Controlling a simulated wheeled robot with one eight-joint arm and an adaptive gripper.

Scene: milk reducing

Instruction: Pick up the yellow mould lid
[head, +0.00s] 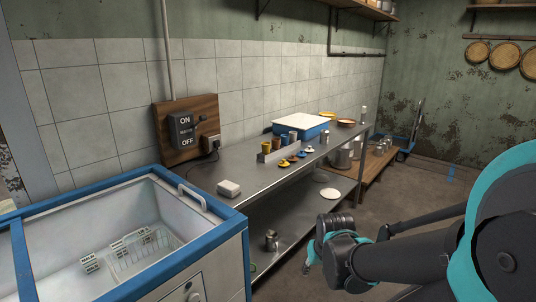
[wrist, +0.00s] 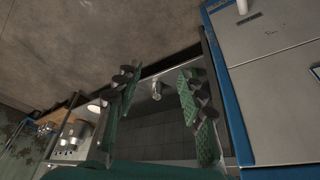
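Several small mould lids lie in a row on the steel worktop in the head view. In the head view, my gripper is low in front of the worktop's front edge, well apart from the lids and partly hidden by my arm.
An open blue-rimmed freezer (head: 225,213) is on the left. Floor is clear beyond my arm.

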